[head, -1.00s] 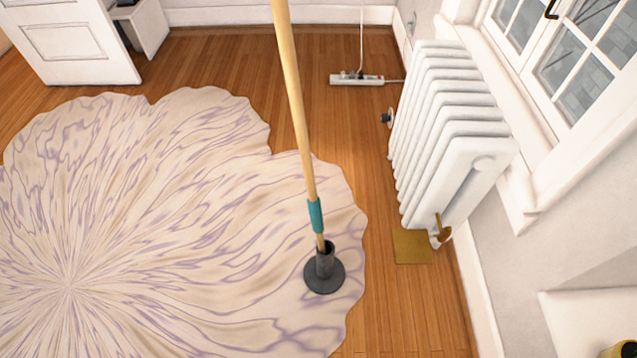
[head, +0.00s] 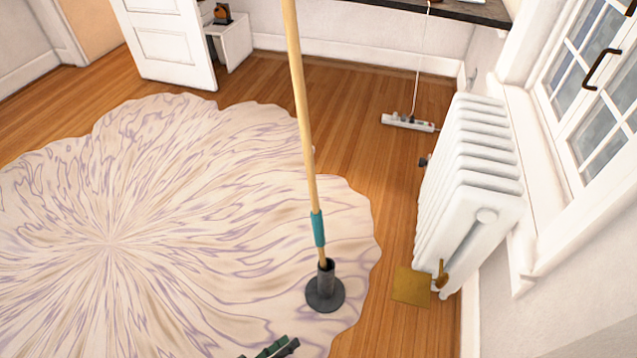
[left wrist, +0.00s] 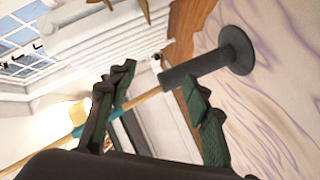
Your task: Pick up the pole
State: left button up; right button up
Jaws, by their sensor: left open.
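The pole (head: 303,120) is a long wooden rod with a teal band (head: 318,228). It stands nearly upright in a dark round base (head: 325,292) on the rug's right part, and its top runs out of the head view. My left gripper (head: 270,350) shows only its fingertips at the bottom edge of the head view, below and left of the base. In the left wrist view the left gripper (left wrist: 160,95) is open, and the pole and its base (left wrist: 236,50) appear beyond the fingers, with the teal band (left wrist: 80,131) near the left finger. My right gripper is not in view.
A pale purple-veined rug (head: 150,230) covers much of the wooden floor. A white radiator (head: 470,180) stands by the window at right, with a yellow square (head: 411,286) at its foot. A power strip (head: 407,122) lies behind. A white door (head: 170,40) is at back left.

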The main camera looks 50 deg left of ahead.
pick_arm(q)
jog(key=w+a+r+n+t+y+p, duration=0.1)
jog(key=w+a+r+n+t+y, duration=0.15)
jog(key=w+r+n, duration=0.45)
jog(key=n+g+y+p, duration=0.4)
jog(key=n+y, duration=0.5)
jog(key=n, duration=1.7)
send_near(317, 233)
jog(key=x, duration=0.4)
jog(key=shift+w+r+n, duration=0.15)
jog(key=shift+r+n, duration=0.2)
jog(key=shift+n, duration=0.15)
jog(key=x, duration=0.4)
jog(key=f+b+x, duration=0.1)
jog(key=x, duration=0.2)
jog(key=shift+w+a+r, duration=0.2)
jog(key=shift+w+a, duration=0.05)
jog(key=shift+a, duration=0.05)
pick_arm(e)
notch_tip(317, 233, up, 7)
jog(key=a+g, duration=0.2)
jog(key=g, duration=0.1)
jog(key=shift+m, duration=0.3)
pick_arm(q)
grip_shut()
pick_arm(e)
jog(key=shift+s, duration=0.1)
